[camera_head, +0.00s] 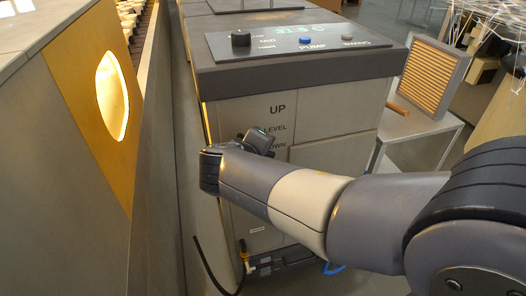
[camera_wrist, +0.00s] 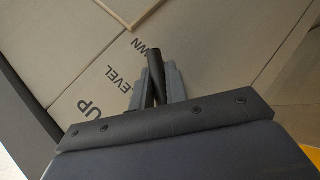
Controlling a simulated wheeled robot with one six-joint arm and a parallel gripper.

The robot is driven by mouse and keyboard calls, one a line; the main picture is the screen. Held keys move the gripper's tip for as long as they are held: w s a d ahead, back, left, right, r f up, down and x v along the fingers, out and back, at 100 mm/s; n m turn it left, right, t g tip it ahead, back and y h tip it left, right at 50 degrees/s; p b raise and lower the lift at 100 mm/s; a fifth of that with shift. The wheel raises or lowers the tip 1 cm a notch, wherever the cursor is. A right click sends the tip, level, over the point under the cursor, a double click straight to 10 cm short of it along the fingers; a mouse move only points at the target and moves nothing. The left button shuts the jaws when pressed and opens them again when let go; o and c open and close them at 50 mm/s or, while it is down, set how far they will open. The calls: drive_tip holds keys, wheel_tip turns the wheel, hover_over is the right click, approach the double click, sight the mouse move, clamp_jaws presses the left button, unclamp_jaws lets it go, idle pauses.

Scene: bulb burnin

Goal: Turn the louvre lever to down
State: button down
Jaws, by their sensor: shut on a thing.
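The louvre lever is a dark round bar (camera_wrist: 155,62), seen in the wrist view between the two grey fingers of my gripper (camera_wrist: 156,88). The fingers are shut on it. The lever's free end lies beside the partly hidden DOWN label (camera_wrist: 146,48). The LEVEL label (camera_wrist: 119,80) and UP label (camera_wrist: 89,107) lie farther to the lower left. In the head view my gripper (camera_head: 260,141) is at the cabinet front, left of the LEVEL and DOWN labels. The lever is mostly hidden there, so its exact angle cannot be told.
The cabinet's top panel (camera_head: 300,43) carries a black knob (camera_head: 241,38) and a blue PUMP button (camera_head: 305,40). A slatted louvre panel (camera_head: 428,77) stands on a white table at right.

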drive_tip(key=shift+a+f+y, duration=0.1)
drive_tip(key=shift+f+y, duration=0.15)
drive_tip(key=shift+y, duration=0.15)
drive_tip(key=shift+s+m, duration=0.1)
drive_tip(key=shift+m, duration=0.2)
drive_tip(key=c, duration=1.7)
unclamp_jaws()
drive_tip(key=p+v, duration=0.1)
drive_tip(key=v, duration=0.9)
drive_tip(key=shift+s+r, duration=0.2)
drive_tip(key=shift+r, duration=0.15)
drive_tip(key=shift+w+a, duration=0.1)
